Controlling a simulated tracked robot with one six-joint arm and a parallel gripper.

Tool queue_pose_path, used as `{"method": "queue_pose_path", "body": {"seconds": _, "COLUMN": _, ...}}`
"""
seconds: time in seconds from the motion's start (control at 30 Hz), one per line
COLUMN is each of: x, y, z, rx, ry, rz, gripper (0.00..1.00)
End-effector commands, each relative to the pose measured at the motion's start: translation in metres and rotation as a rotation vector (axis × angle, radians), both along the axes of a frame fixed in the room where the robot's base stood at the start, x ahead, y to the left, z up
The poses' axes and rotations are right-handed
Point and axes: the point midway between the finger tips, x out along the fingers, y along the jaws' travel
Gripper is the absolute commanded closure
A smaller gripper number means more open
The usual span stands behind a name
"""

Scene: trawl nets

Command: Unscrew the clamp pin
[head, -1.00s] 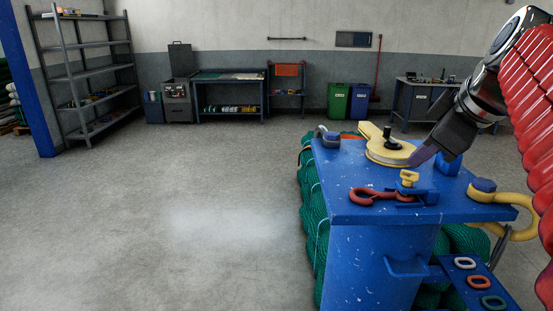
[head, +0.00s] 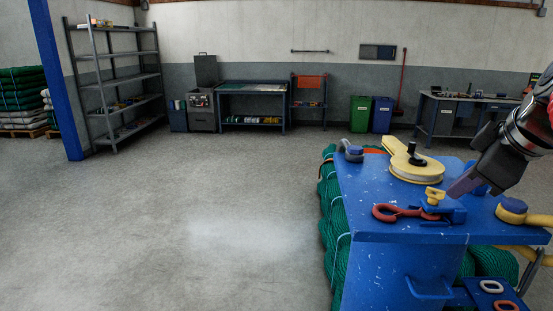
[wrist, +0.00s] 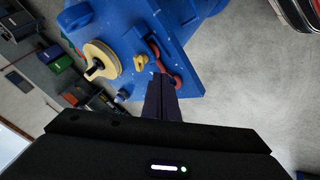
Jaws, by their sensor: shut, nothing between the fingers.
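The clamp pin appears to be the small yellow T-shaped handle (head: 434,195) standing on a blue clamp (head: 448,214) on the blue bench top. It also shows in the wrist view (wrist: 141,62). A red hook (head: 400,213) lies at the clamp; in the wrist view the red hook (wrist: 160,60) is beside the pin. My gripper (head: 453,194) is shut and empty, its fingertips pointing left, just right of the pin in the head view. In the wrist view its shut fingers (wrist: 161,98) point toward the clamp, apart from the pin.
A yellow pulley block (head: 416,168) with a black post lies behind the pin on the bench (head: 360,195). A grey shackle (head: 349,150) sits at the back left, a yellow shackle (head: 520,212) at the right. Green nets (head: 335,230) hang beside the bench. The floor at left is clear.

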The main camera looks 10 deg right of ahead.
Motion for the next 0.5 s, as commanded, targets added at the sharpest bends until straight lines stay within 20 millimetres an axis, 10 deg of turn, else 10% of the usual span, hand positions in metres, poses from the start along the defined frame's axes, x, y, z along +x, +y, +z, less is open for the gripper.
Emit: {"method": "queue_pose_path", "body": {"seconds": 0.5, "x": 0.046, "y": -0.016, "z": -0.058, "rx": 0.000, "ry": 0.001, "rz": -0.002, "gripper": 1.00}}
